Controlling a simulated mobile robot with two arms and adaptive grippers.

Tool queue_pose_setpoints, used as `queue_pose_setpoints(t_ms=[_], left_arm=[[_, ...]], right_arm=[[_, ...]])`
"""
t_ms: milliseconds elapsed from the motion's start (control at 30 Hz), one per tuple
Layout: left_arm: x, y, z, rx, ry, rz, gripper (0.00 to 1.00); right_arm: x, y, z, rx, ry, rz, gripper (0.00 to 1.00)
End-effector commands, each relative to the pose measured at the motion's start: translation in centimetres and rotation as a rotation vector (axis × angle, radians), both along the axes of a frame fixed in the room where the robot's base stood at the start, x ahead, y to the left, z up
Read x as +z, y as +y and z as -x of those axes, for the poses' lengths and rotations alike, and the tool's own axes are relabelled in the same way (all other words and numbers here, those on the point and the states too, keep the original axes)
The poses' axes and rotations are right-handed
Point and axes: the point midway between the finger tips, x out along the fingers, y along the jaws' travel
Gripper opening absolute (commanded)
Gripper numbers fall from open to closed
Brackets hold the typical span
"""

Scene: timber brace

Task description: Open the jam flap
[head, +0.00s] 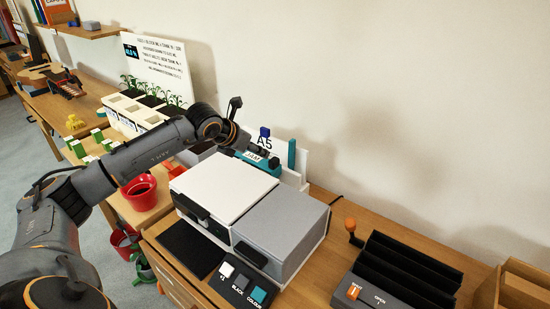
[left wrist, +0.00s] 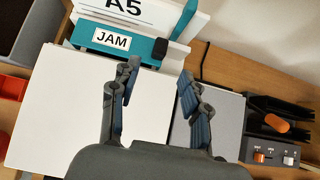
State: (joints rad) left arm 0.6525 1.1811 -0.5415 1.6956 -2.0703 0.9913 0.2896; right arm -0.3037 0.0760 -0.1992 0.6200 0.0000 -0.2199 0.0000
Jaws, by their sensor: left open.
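The jam flap (left wrist: 122,42) is a teal panel with a white JAM label at the back of the white printer (left wrist: 60,105). Its right end has a dark block. In the head view the teal flap (head: 258,161) shows behind the printer's white top (head: 215,185), partly hidden by my left arm. I cannot tell how far it stands open. My left gripper (left wrist: 157,71) is open and empty, its fingers pointing toward the flap's right end and apart from it. The fingers are hard to make out in the head view. My right gripper is not in view.
A teal upright post (head: 291,154) and a white A5 board stand behind the printer. A grey unit (head: 283,229) adjoins its right side. A black slotted device with an orange knob (head: 350,225) is farther right. A red pot (head: 140,194) stands left.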

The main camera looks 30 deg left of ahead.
Motion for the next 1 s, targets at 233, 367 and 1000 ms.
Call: queue_pose_setpoints(t_ms=[233, 367, 1000], left_arm=[[-3.6, -0.6, -3.8, -0.002, 0.001, 0.008, 0.46], [-5.5, -0.7, -5.7, -0.003, 0.001, 0.007, 0.46], [-8.5, -0.9, -8.5, -0.006, -0.002, 0.003, 0.46]], right_arm=[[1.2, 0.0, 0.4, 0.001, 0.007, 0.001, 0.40], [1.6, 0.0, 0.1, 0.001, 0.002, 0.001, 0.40], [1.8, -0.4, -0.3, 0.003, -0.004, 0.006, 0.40]])
